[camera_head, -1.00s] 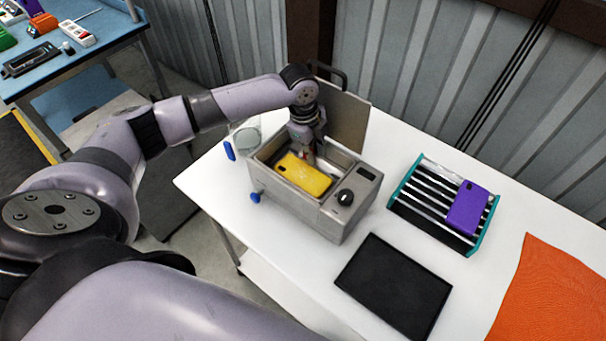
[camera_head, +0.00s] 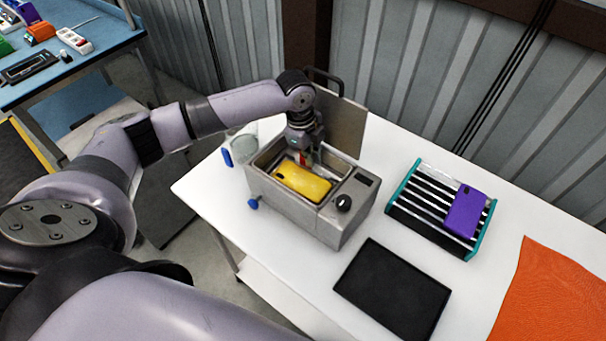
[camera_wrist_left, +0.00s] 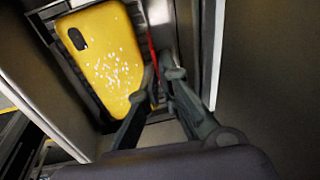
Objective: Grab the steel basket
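The steel basket (camera_wrist_left: 66,48) sits inside the grey box-shaped cleaner (camera_head: 308,223), its lid up. Only part of its rim and wall shows around a yellow phone (camera_head: 301,182) lying in it, spotted with pale flecks. The phone also shows in the left wrist view (camera_wrist_left: 106,58). My left gripper (camera_head: 306,160) reaches down into the tank at the phone's far side. In the left wrist view its fingertips (camera_wrist_left: 160,80) are close together, beside a narrow red strip (camera_wrist_left: 152,55). Whether they touch or clamp it is unclear. My right gripper is out of view.
The raised lid (camera_head: 345,122) stands behind my left gripper. A clear beaker (camera_head: 244,145) is left of the cleaner. A teal-ended rack (camera_head: 412,205) with a purple phone (camera_head: 465,212), a black mat (camera_head: 392,288) and an orange cloth (camera_head: 550,295) lie to the right.

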